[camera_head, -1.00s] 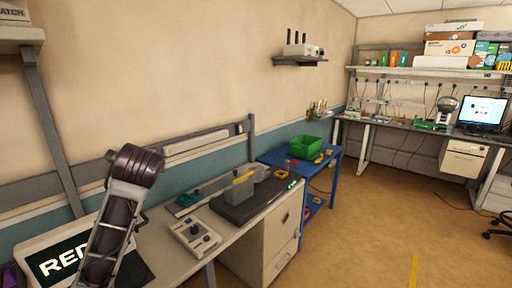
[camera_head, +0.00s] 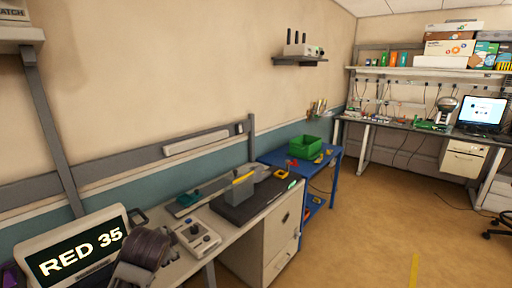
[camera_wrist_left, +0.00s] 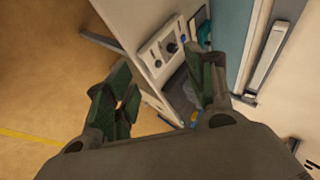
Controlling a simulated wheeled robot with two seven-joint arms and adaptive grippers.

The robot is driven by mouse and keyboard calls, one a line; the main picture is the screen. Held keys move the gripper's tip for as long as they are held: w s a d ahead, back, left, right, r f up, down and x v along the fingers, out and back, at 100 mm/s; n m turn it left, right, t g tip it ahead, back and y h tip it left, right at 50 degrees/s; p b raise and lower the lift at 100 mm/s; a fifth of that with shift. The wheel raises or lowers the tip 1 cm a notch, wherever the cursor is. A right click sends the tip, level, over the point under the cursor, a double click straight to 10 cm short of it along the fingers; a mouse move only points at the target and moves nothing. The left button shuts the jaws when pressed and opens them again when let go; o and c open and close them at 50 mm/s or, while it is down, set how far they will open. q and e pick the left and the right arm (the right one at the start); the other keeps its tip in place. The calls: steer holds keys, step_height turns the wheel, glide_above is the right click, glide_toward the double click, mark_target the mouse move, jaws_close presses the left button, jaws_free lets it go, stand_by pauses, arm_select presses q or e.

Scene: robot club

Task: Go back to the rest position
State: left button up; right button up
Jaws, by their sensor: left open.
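Beyond the fingers are the bench and a white control box (camera_wrist_left: 165,50), apart from the gripper. The same control box (camera_head: 197,238) stands on the bench in the head view. My right gripper is in neither view.
A screen (camera_head: 80,255) reading RED 35 stands at the left of the bench. A grey block with a yellow item (camera_head: 240,190) sits on a dark plate. A green bin (camera_head: 305,147) is on the blue table (camera_head: 331,162).

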arm_select(q)
steer(key=s+d+f+n+g+h, duration=0.2)
steer(key=s+f+n+g, duration=0.15)
steer(key=s+f, duration=0.75)
steer(key=s+d+f+n+g+h, duration=0.1)
steer(key=s+d+f+n+g, duration=0.3)
steer(key=s+f, duration=0.6)
steer(key=s+a+f, duration=0.1)
steer(key=s+f, duration=0.1)
steer(key=f, duration=1.4)
steer(key=s+f, duration=0.3)
steer(key=f, duration=1.2)
steer(key=s+a+f, duration=0.2)
steer(key=s+f, duration=0.8)
steer(key=s, duration=0.1)
steer(key=s+a+f, duration=0.2)
steer(key=s+f, duration=0.8)
steer(key=s, duration=0.1)
steer(key=shift+a+n, duration=0.2)
steer(key=shift+n, duration=0.15)
steer(key=shift+s+f, duration=0.1)
steer(key=shift+s, duration=0.1)
